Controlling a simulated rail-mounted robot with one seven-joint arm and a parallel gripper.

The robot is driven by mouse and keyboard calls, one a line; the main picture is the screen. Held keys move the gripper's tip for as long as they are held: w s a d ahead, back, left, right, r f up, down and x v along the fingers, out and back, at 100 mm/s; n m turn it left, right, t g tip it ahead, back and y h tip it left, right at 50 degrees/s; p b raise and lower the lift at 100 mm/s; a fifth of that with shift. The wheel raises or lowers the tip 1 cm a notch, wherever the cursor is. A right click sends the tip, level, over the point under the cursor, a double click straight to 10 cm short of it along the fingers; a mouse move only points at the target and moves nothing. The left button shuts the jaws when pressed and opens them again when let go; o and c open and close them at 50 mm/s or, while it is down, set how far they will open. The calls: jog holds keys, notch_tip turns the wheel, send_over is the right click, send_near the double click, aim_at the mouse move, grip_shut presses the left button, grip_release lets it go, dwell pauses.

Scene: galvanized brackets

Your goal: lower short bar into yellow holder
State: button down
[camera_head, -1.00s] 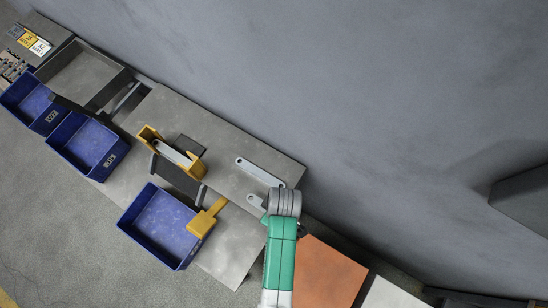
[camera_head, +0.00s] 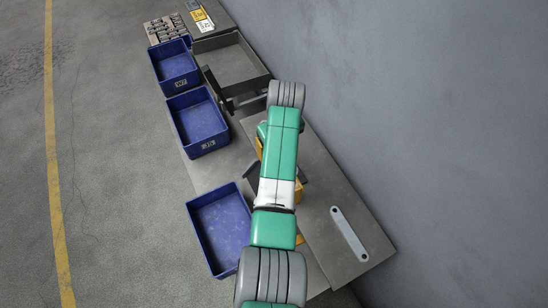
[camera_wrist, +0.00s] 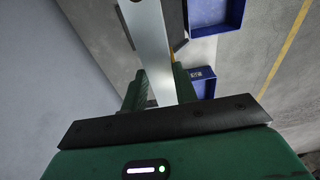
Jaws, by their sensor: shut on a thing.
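My gripper (camera_wrist: 160,88) is shut on a flat grey bar (camera_wrist: 148,40) between its green fingers. The bar runs away from the fingers to the top of the wrist view. A thin yellow edge (camera_wrist: 174,56) shows beside the bar in the wrist view. I cannot tell whether the bar touches the holder.
Another flat grey bar (camera_head: 348,233) with end holes lies on the bench at right. Blue bins (camera_head: 219,228) line the bench's left side. A grey tray (camera_head: 228,62) is at the far end. A wall rises close on the right.

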jog(key=shift+d+f, duration=0.1)
jog(key=shift+f+b, duration=4.9)
jog(key=shift+f, duration=0.75)
jog(key=c, duration=1)
grip_release()
jog(key=r, duration=0.2)
jog(key=r+p, duration=0.1)
jog(key=r, duration=0.2)
jog(key=r+p, duration=0.1)
jog(key=r, duration=0.1)
jog(key=shift+s+d+r, duration=0.2)
jog(key=shift+s+r, duration=0.2)
